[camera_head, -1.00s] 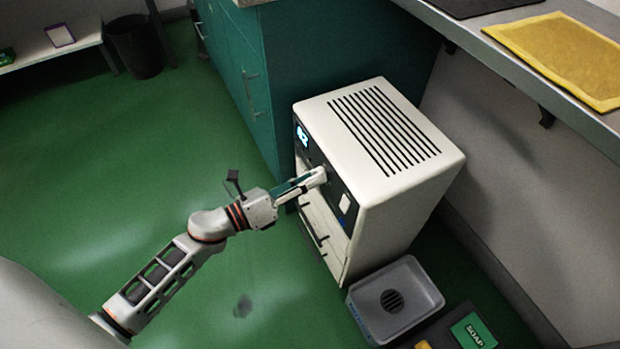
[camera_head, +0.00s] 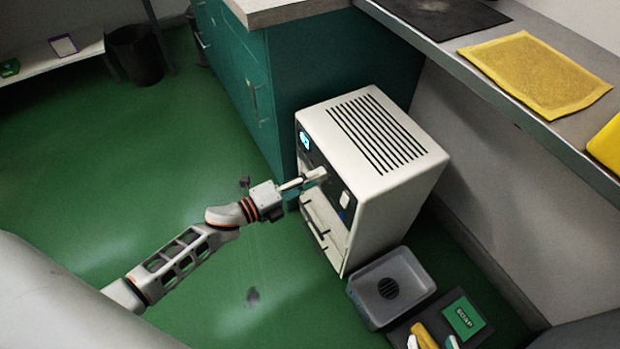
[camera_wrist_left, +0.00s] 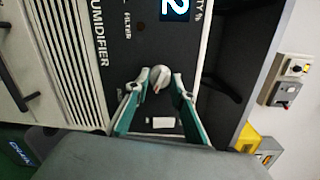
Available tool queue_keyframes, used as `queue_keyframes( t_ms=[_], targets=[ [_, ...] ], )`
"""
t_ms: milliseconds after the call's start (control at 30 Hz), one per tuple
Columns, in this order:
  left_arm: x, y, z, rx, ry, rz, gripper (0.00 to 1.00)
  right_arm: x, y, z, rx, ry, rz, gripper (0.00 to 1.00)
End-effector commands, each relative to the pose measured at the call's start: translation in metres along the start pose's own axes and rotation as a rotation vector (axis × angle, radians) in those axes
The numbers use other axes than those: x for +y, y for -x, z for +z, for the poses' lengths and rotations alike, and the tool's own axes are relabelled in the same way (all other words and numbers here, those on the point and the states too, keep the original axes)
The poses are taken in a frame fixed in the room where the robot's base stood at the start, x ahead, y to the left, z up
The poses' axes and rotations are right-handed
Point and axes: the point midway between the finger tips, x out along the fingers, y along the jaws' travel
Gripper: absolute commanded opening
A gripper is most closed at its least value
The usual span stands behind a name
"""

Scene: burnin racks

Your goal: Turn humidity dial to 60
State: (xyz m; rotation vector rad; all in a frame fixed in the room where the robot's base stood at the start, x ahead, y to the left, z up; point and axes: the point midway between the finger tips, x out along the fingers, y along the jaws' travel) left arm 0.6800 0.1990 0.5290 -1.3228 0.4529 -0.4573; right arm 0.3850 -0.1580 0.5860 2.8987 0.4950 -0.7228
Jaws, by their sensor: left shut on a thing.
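The humidity dial (camera_wrist_left: 160,77) is a small grey round knob on the dark front panel of a white dehumidifier (camera_head: 385,150). In the left wrist view the two fingers of my left gripper (camera_wrist_left: 160,84) stand on either side of the knob and are closed on it. In the head view my left gripper (camera_head: 312,177) reaches the panel and hides the dial. The lit blue-white display (camera_head: 304,138) is too small to read there. In the left wrist view the display (camera_wrist_left: 175,8) is cut off and shows a digit 2. My right gripper is in neither view.
A pale rectangular button (camera_wrist_left: 163,122) sits beside the dial. A grey basin (camera_head: 392,290) stands on the floor by the dehumidifier. Teal cabinets (camera_head: 245,90) stand behind it, and a grey counter (camera_head: 480,85) overhangs at right. The green floor at left is open.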

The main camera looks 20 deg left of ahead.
Motion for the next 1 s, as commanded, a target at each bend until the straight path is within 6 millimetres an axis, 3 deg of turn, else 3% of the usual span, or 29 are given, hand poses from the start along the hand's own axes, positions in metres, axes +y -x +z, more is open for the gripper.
queue_keyframes(
  t_ms=[400, 933, 967, 1000],
  targets=[
    [-0.003, -0.001, 0.001, 0.013, 0.182, 0.007, 0.02, 0.008, 0.005, 0.018, -0.049, 0.045, 0.007, 0.4],
    [-0.001, 0.0, 0.0, 0.015, 0.206, 0.01, 0.02, 0.009, 0.007, 0.022, -0.059, 0.043, 0.011, 0.4],
    [-0.001, 0.0, 0.0, 0.015, 0.206, 0.01, 0.29, 0.008, 0.007, 0.022, -0.058, 0.042, 0.011, 0.4],
    [-0.001, 0.0, 0.0, 0.015, 0.205, 0.01, 0.39, 0.008, 0.007, 0.021, -0.057, 0.041, 0.011, 0.4]
  ],
)
